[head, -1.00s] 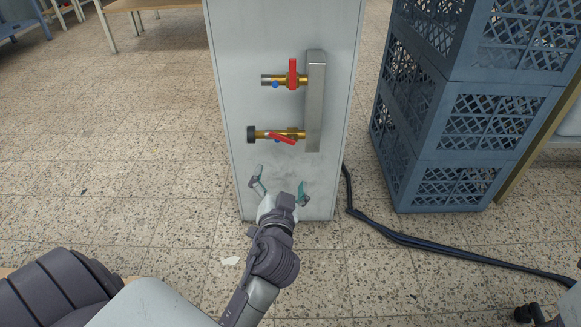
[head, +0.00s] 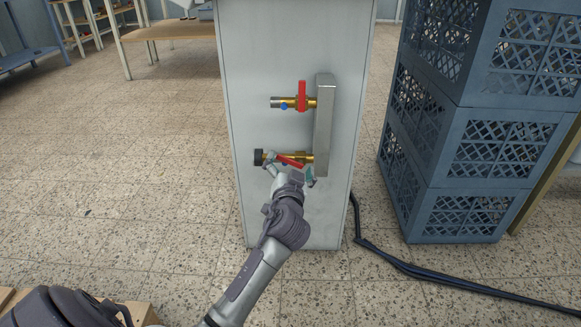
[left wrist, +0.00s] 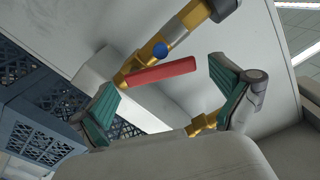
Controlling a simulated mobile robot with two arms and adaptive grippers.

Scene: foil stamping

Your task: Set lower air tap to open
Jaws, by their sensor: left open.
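The lower air tap (head: 300,157) is a brass valve with a red lever and a dark end cap, on the side of a pale cabinet. Its red lever (left wrist: 160,72) lies slanted close to the line of the pipe. My left gripper (head: 291,174) is open just below and in front of this tap, partly covering it. In the left wrist view the open left gripper (left wrist: 168,96) has its green pads to either side of the lever; I cannot tell whether they touch it. The upper tap (head: 301,97) has its red lever upright, across its pipe. My right gripper is not in view.
A metal manifold bar (head: 324,125) joins both taps on the right. The pale cabinet (head: 240,205) stands on a tiled floor. Blue crates (head: 458,165) are stacked to the right, and a black hose (head: 420,271) runs along the floor.

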